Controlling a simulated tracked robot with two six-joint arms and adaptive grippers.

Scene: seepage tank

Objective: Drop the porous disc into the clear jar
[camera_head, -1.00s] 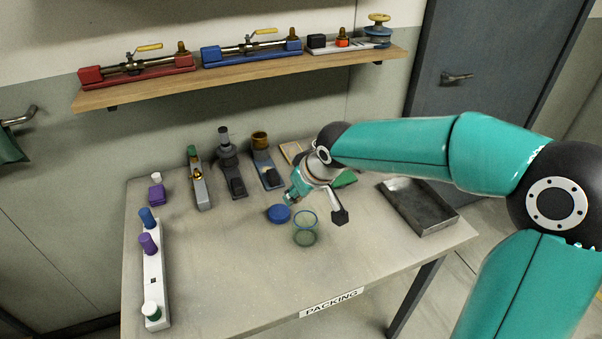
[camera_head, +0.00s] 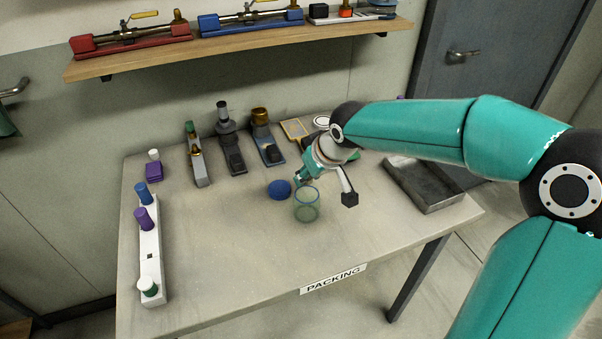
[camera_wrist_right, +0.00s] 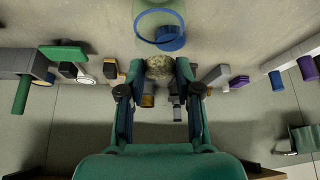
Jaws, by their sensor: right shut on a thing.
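The clear jar (camera_head: 306,213) stands open and upright on the table, with a blue ring at its rim; it also shows in the right wrist view (camera_wrist_right: 150,22). My right gripper (camera_head: 303,181) is just behind and above the jar's rim in the head view. In the wrist view my right gripper (camera_wrist_right: 158,72) is shut on the porous disc (camera_wrist_right: 159,66), a round, speckled grey-beige piece between the fingertips. The disc is beside the jar's mouth in that view; its height over the rim is hard to tell. My left gripper is not in view.
A blue lid (camera_head: 279,189) lies just left of the jar. A metal tray (camera_head: 428,185) is at the table's right. A white rack with coloured caps (camera_head: 151,255) stands at the left. Several small devices line the back. The front middle of the table (camera_head: 235,255) is clear.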

